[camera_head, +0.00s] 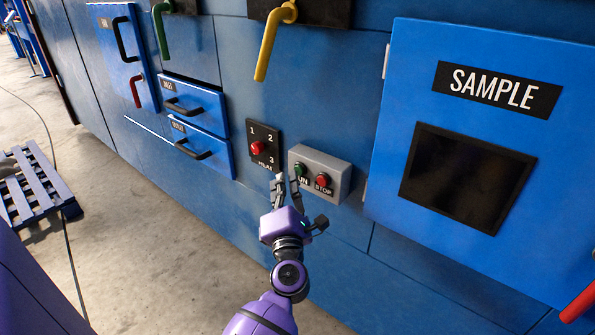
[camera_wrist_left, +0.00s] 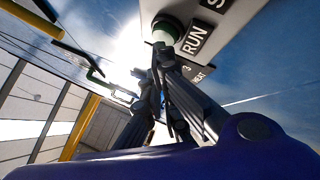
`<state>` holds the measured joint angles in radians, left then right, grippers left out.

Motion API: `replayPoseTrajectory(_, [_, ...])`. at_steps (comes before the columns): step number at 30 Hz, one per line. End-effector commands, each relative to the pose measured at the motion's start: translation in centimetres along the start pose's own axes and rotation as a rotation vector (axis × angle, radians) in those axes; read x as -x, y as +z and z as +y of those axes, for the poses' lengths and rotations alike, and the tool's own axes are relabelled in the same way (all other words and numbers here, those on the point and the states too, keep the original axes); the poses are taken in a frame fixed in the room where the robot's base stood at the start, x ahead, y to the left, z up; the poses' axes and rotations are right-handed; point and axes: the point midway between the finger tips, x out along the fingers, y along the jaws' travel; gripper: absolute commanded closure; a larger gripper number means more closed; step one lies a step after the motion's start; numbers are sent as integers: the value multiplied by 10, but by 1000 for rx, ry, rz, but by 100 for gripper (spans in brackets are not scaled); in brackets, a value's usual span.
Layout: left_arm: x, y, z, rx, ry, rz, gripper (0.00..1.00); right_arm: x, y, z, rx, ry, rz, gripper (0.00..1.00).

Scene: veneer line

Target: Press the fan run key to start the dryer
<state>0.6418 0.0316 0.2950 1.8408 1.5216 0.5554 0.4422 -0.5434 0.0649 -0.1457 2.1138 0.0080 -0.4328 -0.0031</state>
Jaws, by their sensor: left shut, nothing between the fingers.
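A grey control box (camera_head: 333,162) on the blue machine front carries the green run key (camera_head: 299,169) and, to its right, the red stop key (camera_head: 322,180). My left gripper (camera_head: 286,180) is shut and empty, its fingertips in front of the box's left side by the run key. The gripper hides part of the "RUN" label. In the left wrist view the green key (camera_wrist_left: 166,30) lies just beyond the fingertips (camera_wrist_left: 162,50), beside the "RUN" label. I cannot tell whether the tips touch it. My right gripper is not in view.
A heat selector (camera_head: 257,147) with a red knob is left of the box. Blue drawers (camera_head: 196,104) with black handles are farther left. A blue "SAMPLE" cabinet (camera_head: 400,100) juts out on the right. A yellow lever (camera_head: 267,55) and a green lever (camera_head: 160,30) hang above.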

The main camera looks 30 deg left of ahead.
Motion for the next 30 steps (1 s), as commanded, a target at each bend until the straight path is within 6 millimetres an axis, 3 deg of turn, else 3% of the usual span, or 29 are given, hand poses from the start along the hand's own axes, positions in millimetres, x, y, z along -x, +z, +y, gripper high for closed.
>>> replayPoseTrajectory(15, [-4,3,-3,0,0,0,100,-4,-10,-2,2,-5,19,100])
replayPoseTrajectory(30, [-5,4,-4,0,0,-1,100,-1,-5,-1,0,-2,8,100])
